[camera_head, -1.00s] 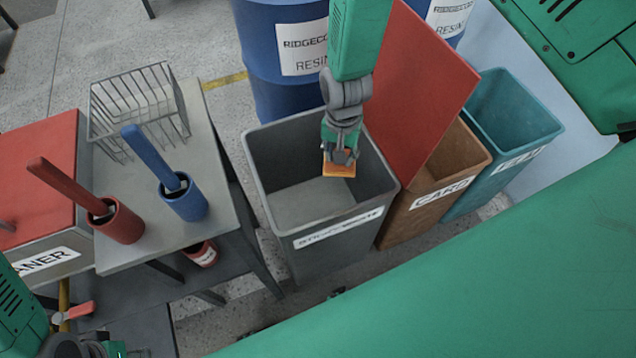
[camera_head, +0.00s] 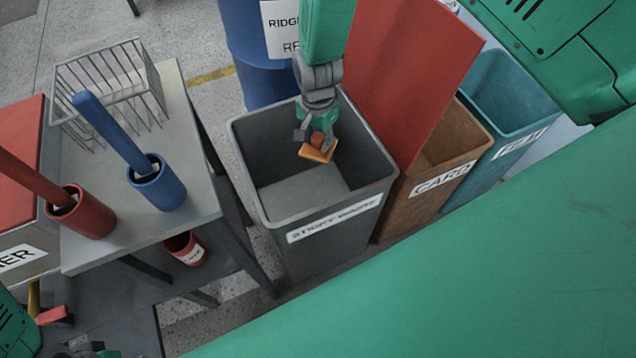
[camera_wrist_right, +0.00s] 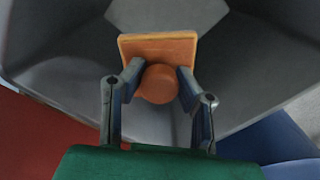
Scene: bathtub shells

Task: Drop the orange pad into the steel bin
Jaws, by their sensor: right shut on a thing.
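The orange pad (camera_head: 318,152) is a flat square with a round knob on its back. My right gripper (camera_head: 316,140) is shut on the knob, with a finger on each side, as the right wrist view (camera_wrist_right: 160,85) shows. The pad hangs tilted over the open mouth of the grey steel bin (camera_head: 330,225), with the bin's inside behind it in both views. How far it is below or above the rim is hard to tell. The bin's visible floor looks empty. Of my left arm, only a part shows at the lower left corner; its fingers are not visible.
A brown bin (camera_head: 435,190) with a red lid (camera_head: 410,75) stands right of the steel bin, then a teal bin (camera_head: 510,100). A blue drum (camera_head: 255,55) is behind. Left, a table (camera_head: 110,245) holds a wire rack (camera_head: 110,85) and blue and red holders with handles.

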